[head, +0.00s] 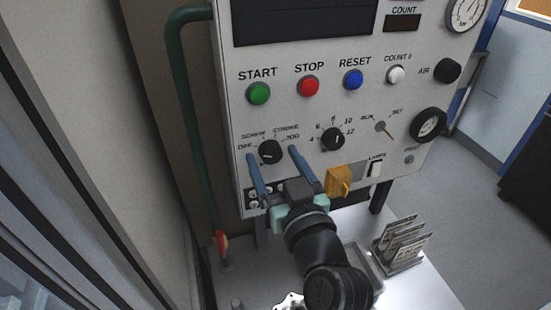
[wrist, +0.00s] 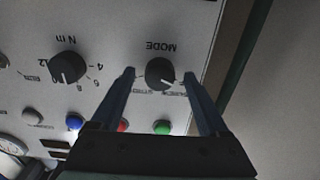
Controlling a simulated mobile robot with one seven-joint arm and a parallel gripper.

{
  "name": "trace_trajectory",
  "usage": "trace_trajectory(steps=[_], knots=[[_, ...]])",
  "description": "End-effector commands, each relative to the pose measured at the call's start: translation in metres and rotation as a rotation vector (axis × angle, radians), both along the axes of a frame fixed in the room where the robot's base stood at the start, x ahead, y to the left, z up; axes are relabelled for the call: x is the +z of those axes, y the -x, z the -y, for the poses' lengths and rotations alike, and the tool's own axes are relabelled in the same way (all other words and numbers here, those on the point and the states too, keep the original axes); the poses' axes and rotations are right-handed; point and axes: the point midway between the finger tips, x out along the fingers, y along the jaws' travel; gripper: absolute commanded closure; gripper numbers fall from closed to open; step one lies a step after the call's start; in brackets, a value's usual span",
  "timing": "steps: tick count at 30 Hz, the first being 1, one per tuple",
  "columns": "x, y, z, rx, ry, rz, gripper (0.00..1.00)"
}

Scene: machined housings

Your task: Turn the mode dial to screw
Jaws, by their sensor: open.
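The mode dial (head: 270,152) is a round black knob on the light grey panel, with the labels OFF, SCREW, STROKE and JOG around its upper side. It also shows in the wrist view (wrist: 160,72), upside down with the word MODE beside it. Its pale pointer mark seems to lie on the OFF and SCREW side; which label it meets is too small to tell. My gripper (head: 272,154) is open, its two blue fingers on either side of the dial. In the wrist view, gaps show between the dial and both fingertips (wrist: 159,75).
Above are the green START (head: 258,93), red STOP (head: 309,86) and blue RESET (head: 353,80) buttons. A second black dial (head: 332,139) sits right of my gripper. A yellow part (head: 340,182) juts out lower right. A green pipe (head: 183,110) runs along the left.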

Motion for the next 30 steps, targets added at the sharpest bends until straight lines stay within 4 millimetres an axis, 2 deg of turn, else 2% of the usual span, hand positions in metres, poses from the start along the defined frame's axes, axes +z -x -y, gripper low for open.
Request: trace_trajectory(steps=[1, 2, 14, 23, 30], knots=[[0.0, 0.0002, 0.0001, 0.0, 0.0, 0.0, 0.23], [0.0001, 0.0002, 0.0002, 0.0, 0.0, 0.0, 0.29], [0.0001, 0.0005, 0.0002, 0.0, 0.0, 0.0, 1.0], [0.0, 0.0004, 0.0, 0.001, -0.028, -0.01, 1.0], [0.0002, 0.0004, 0.0, 0.0, -0.147, -0.049, 1.0]])
